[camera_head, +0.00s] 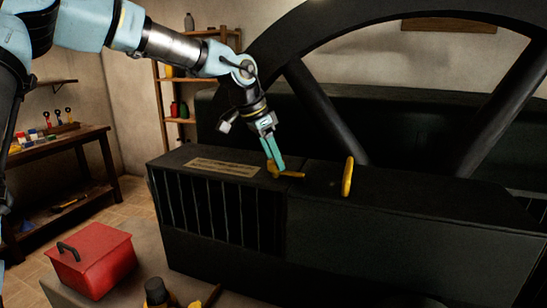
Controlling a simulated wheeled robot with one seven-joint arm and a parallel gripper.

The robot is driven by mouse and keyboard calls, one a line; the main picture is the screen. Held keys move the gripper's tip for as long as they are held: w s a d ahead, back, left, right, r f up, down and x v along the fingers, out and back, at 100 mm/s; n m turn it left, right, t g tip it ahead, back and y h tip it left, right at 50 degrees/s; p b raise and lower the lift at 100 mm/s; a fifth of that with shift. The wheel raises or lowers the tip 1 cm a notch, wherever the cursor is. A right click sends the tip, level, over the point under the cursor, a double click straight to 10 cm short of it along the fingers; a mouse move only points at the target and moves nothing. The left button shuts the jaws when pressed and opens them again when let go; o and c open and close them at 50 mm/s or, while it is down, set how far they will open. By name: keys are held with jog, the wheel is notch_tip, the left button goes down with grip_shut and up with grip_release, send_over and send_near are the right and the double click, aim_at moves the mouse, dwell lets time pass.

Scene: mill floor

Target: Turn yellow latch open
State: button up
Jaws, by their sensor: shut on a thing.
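A yellow latch (291,174) lies on top of the black machine housing (400,197), just right of a tan label plate. My gripper (273,165) reaches down from the upper left and is shut on the left end of this latch. The teal fingers hide part of that end. A second yellow piece, an upright handle (348,176), stands farther right on the housing, apart from my gripper.
A large dark wheel (318,105) with spokes rises behind the housing. A red toolbox (91,260) stands at the lower left, near a dark and yellow tool (157,292). A wooden workbench (58,146) and shelves (160,78) stand along the walls.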

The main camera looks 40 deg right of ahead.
grip_shut()
jog(key=shift+b, duration=0.35)
jog(key=n+t+b, duration=0.1)
jog(key=n+b, duration=0.1)
jog(key=n, duration=0.1)
jog(key=shift+s+f+b, duration=0.1)
jog(key=shift+f+b, duration=0.05)
jog(key=shift+b, duration=0.25)
jog(key=n+t+b, duration=0.1)
jog(key=n+b, duration=0.1)
jog(key=n+t+b, duration=0.1)
jog(key=n+b, duration=0.2)
jog(key=shift+s+d, duration=0.1)
jog(key=shift+s, duration=0.1)
jog(key=n+b, duration=0.1)
jog(key=n, duration=0.1)
jog(key=n+t+y+b, duration=0.1)
jog(key=n, duration=0.1)
jog(key=shift+s+d+n+t+y+b, duration=0.1)
jog(key=shift+n+t+y+b, duration=0.2)
jog(key=shift+n+b, duration=0.1)
jog(key=n+y, duration=0.1)
jog(key=n, duration=0.4)
jog(key=shift+t+y+b, duration=0.3)
jog(key=shift+y+b, duration=0.05)
jog(key=shift+y, duration=0.05)
